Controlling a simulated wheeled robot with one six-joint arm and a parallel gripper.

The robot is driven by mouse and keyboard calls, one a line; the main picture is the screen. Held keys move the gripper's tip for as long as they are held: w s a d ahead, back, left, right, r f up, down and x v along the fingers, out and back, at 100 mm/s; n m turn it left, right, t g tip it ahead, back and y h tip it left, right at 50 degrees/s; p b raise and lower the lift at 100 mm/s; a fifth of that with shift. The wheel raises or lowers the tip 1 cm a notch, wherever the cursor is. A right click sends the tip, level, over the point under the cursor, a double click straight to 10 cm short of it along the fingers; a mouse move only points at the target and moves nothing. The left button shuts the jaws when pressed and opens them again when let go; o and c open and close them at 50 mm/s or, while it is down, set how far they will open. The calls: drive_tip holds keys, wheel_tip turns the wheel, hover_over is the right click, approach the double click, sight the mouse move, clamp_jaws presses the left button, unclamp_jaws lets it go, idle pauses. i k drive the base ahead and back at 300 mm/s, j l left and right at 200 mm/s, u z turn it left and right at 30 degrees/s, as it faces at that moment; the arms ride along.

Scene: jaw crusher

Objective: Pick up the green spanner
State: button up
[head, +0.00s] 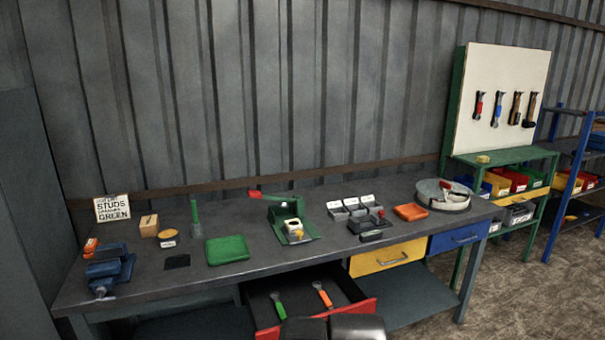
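The green spanner (278,306) lies in the open red drawer (366,311) under the bench, on the drawer's dark floor. It has a green handle and a pale metal head toward the back. An orange-handled spanner (323,295) lies to its right in the same drawer.
The workbench (330,250) stands against a corrugated wall. It carries a blue vise (108,270), green tray (227,250), green press (291,222), small bins (352,208) and a round pan (443,196). Yellow (388,257) and blue (459,238) drawers are shut. Floor is clear at right.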

sight(274, 296)
drive_tip(key=k+j, duration=0.15)
drive_tip(key=k+l, duration=0.2)
drive_tip(key=k, duration=0.15)
drive_tip(key=k+l+u, duration=0.1)
drive_tip(key=k, duration=0.25)
drive_tip(key=l, duration=0.1)
